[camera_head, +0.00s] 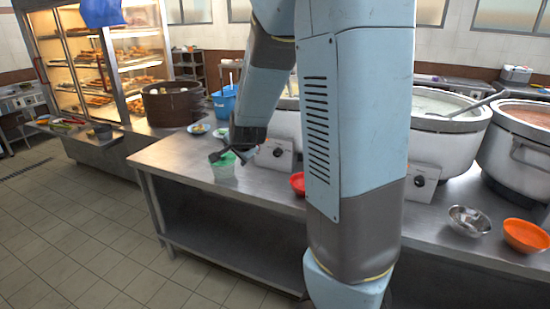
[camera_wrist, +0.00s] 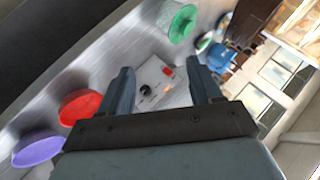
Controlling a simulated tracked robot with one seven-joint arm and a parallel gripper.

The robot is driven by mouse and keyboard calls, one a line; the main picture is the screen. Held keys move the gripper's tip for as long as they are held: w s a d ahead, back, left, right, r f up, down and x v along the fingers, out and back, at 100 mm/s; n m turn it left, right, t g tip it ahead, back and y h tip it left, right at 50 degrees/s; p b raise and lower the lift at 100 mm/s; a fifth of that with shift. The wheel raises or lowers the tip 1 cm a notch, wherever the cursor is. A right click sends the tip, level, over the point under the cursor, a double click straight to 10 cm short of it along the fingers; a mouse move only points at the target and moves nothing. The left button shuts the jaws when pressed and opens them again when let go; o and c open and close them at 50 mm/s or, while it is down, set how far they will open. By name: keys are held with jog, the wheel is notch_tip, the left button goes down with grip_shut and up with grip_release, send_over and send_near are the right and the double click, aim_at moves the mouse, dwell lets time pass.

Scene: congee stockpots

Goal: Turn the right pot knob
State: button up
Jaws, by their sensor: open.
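In the head view a right-hand control box with a dark knob (camera_head: 420,181) sits before the pot of white congee (camera_head: 445,130). Another control box (camera_head: 278,155) with a dark knob stands farther left, before a pot (camera_head: 284,124) partly hidden by my arm. My gripper (camera_head: 236,156) is open and empty above the counter, just left of this left box. In the wrist view a pale box with a dark knob (camera_wrist: 145,90) and a red part (camera_wrist: 168,71) shows between the spread fingers of my gripper (camera_wrist: 162,86). The fingers appear apart from the knob.
A red bowl (camera_head: 298,183) is partly behind my arm. A metal bowl (camera_head: 469,221) and an orange bowl (camera_head: 526,235) sit at the front right. A blue bucket (camera_head: 224,103) stands behind.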

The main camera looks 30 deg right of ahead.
aim_at(277, 155)
jog(key=w+d+f+m+h, duration=0.2)
jog(key=d+f+h, duration=0.1)
jog(key=f, duration=0.1)
jog(key=w+d+f+m+t+h, duration=0.1)
jog(key=w+d+f+m+h, duration=0.1)
jog(key=d+f+m+h, duration=0.1)
jog(key=w+d+f+m+t+h, duration=0.1)
jog(key=w+d+f+m+h, duration=0.1)
jog(key=f, duration=0.5)
jog(key=shift+d+m+h, duration=0.5)
jog(key=shift+d+h, duration=0.8)
jog(key=shift+d, duration=0.3)
jog(key=shift+d+t+h, duration=0.3)
jog(key=shift+t+h, duration=0.1)
jog(key=shift+h, duration=0.2)
jog(key=x, duration=1.3)
jog(key=shift+w+d+r, duration=0.15)
jog(key=shift+w+d, duration=0.05)
jog(key=shift+d, duration=0.1)
jog(key=c, duration=1)
jog(key=shift+a, duration=0.25)
jog(key=shift+c, duration=0.2)
jog(key=shift+d, duration=0.15)
